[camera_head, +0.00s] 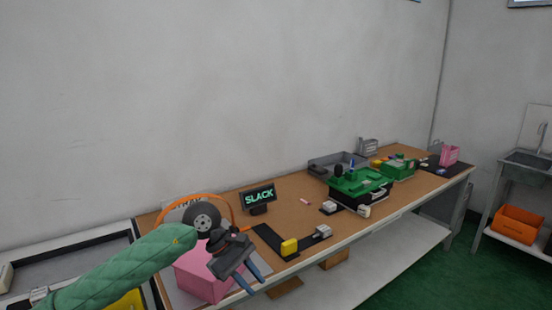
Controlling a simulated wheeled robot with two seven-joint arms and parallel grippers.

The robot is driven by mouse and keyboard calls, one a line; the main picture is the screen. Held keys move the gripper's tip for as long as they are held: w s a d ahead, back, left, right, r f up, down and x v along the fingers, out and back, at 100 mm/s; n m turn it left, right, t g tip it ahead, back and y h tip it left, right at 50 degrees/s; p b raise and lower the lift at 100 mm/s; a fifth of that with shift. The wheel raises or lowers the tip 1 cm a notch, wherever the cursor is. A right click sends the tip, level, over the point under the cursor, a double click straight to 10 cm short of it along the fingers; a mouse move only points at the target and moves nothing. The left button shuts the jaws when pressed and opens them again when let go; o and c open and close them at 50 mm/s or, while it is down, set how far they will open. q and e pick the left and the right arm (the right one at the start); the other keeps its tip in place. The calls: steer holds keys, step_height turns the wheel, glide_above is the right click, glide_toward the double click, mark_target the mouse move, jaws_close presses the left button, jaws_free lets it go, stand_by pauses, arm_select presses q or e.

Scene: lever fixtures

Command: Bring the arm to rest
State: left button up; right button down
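My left arm (130,268), in a green quilted sleeve, comes in from the lower left and reaches over the near left end of the workbench. My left gripper (258,283) points down and to the right, with its two blue fingers apart and nothing seen between them. It is in front of the pink box (199,279) and near the bench's front edge. My wrist hides part of this area. My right arm and gripper are not in view.
The brown workbench (290,215) runs away to the right along a wall. An orange bin (516,225) is at the far right.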

arm_select(q)
steer(key=s+d+r+n+t+h, duration=0.1)
steer(key=d+r+n+h, duration=0.1)
steer(key=d+n+h, duration=0.35)
steer(key=s+d+r+n+h, duration=0.2)
steer(key=d+n+h, duration=0.2)
steer(key=d+h, duration=0.15)
steer(key=w+a+f+n+t+y, duration=0.5)
steer(key=n+t, duration=0.5)
steer(key=n, duration=0.6)
steer(key=w+a+f+n+t+y, duration=0.2)
steer(key=a+f+n+t+y, duration=0.3)
steer(key=n+t, duration=0.8)
steer(key=s+a+f+n+g+y, duration=0.3)
steer(key=a+f+n+g, duration=0.1)
steer(key=f+n, duration=0.4)
steer(key=s+a+f+n+g+y, duration=0.2)
steer(key=a+f+n+g+y, duration=0.3)
steer(key=f, duration=0.6)
steer(key=s+f+n+g, duration=0.3)
steer(key=s+f, duration=0.4)
steer(key=s, duration=0.3)
steer(key=s+a+f+n+g, duration=0.1)
steer(key=s+f+n+g, duration=0.2)
steer(key=s, duration=0.7)
steer(key=s+f+n+g, duration=0.4)
steer(key=s+f+g, duration=0.1)
steer(key=s+f, duration=0.6)
steer(key=shift+a+f+g+h, duration=0.25)
steer(key=shift+a+g+h, duration=0.15)
